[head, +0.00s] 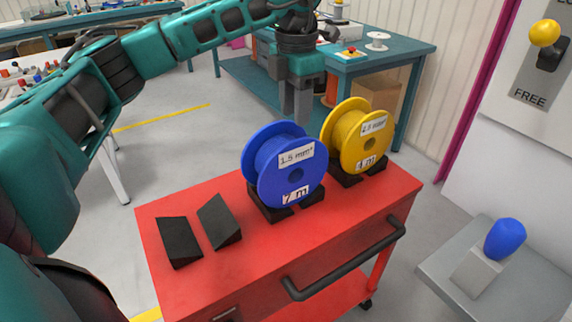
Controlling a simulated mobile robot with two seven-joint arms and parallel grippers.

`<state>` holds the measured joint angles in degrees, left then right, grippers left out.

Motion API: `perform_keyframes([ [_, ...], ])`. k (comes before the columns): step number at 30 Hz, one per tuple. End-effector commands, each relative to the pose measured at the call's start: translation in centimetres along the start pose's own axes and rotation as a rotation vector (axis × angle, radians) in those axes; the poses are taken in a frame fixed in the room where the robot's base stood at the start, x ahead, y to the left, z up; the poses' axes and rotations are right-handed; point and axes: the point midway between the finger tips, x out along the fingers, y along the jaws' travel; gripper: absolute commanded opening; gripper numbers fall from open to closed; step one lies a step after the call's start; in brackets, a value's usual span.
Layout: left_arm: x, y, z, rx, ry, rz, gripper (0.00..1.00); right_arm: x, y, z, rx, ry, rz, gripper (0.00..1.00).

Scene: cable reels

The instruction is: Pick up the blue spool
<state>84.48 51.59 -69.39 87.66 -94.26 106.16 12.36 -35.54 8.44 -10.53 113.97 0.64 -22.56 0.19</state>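The blue spool (269,163) stands upright in a black cradle on the red cart, with labels reading "1.5 mm²" and "7 m". My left gripper (296,119) hangs pointing down, above and behind the blue spool in the picture, apart from it. Its grey fingers hold nothing that I can see, and the gap between them is not clear. A yellow spool (343,136) stands in its own black cradle just right of the blue one. My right gripper is not in view.
The red cart (255,262) has two empty black wedges (179,243) at its left and a dark handle (345,262) in front. A teal workbench (385,58) stands behind. At right are a grey platform with a blue knob (505,240) and a panel with a yellow knob (544,33).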

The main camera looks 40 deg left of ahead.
Motion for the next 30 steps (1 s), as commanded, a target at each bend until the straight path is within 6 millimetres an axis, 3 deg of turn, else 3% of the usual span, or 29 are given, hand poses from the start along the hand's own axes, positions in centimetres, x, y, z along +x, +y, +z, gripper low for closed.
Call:
perform_keyframes([
  [8,2.5,-0.2,-0.1,-0.001,0.001,0.000,0.39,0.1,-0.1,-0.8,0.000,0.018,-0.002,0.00],
  [16,6.2,-0.8,-0.3,0.000,0.001,-0.001,0.39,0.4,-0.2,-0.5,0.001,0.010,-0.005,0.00],
  [25,6.7,-0.8,-0.2,0.000,-0.001,-0.001,0.39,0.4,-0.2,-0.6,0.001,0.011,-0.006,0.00],
  [30,6.7,-0.7,-0.2,0.000,-0.001,-0.001,0.24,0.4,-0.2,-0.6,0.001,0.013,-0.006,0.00],
])
